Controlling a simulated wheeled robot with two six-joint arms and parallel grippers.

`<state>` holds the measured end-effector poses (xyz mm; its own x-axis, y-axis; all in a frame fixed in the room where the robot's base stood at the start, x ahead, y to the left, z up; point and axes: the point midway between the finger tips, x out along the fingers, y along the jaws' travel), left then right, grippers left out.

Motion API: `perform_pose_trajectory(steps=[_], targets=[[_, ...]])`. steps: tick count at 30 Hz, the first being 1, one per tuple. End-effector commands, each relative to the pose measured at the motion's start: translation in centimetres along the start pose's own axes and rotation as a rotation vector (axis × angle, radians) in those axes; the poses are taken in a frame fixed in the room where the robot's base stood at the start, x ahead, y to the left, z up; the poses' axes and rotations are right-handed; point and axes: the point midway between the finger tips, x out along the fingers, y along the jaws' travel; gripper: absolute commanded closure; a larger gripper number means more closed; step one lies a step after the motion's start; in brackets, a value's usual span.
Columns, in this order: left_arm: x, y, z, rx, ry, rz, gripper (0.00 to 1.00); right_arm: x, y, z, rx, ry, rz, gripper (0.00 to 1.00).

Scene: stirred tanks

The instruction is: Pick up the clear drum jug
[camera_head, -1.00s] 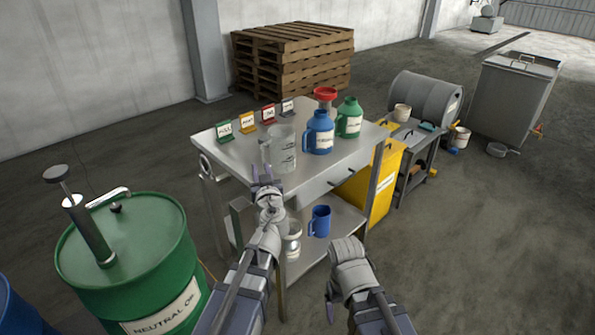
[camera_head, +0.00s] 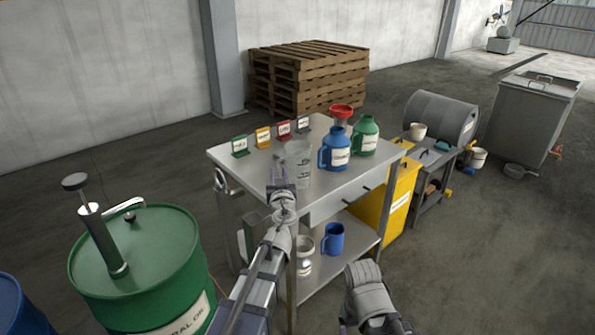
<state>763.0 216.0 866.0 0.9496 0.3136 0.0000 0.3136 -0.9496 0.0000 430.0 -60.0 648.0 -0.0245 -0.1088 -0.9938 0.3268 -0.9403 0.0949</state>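The clear drum jug (camera_head: 299,167) stands upright on the steel table, near its front left part. It is see-through, with dark markings on its side. My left gripper (camera_head: 281,172) is at the jug's near left side, overlapping its lower left edge in the view. Its fingers look apart. The jug's handle is hard to make out behind the gripper, and I cannot tell whether the fingers touch it. My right arm's end (camera_head: 368,289) is low in front of the table, away from the jug; its fingers are not clear to see.
A blue jug (camera_head: 335,149), a green jug (camera_head: 365,136) and a red funnel (camera_head: 341,112) stand right of and behind the clear jug. Small coloured signs line the table's (camera_head: 236,174) back left edge. A green drum (camera_head: 140,265) with a pump stands at the left.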

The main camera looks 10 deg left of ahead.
Motion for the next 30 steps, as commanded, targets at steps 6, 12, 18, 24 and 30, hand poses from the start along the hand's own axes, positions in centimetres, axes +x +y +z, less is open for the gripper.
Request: perform_pose_trajectory(steps=[6, 12, 18, 24, 30], targets=[[2.6, 0.0, 0.0, 0.0, 0.0, -0.001, 0.72, 0.0, 0.0, 0.0, 0.0, 0.0, 0.0, 0.15], [2.5, 0.0, 0.0, 0.0, 0.0, 0.0, 0.74, 0.0, 0.0, 0.0, 0.0, 0.0, 0.0, 0.15], [2.4, 0.0, 0.0, 0.0, 0.0, 0.0, 0.96, 0.0, 0.0, 0.0, 0.0, 0.0, 0.0, 0.15], [2.4, 0.0, 0.0, 0.0, 0.0, 0.0, 1.0, 0.0, 0.0, 0.0, 0.0, 0.0, 0.0, 0.15], [2.4, 0.0, 0.0, 0.0, 0.0, 0.0, 1.0, 0.0, 0.0, 0.0, 0.0, 0.0, 0.0, 0.15]])
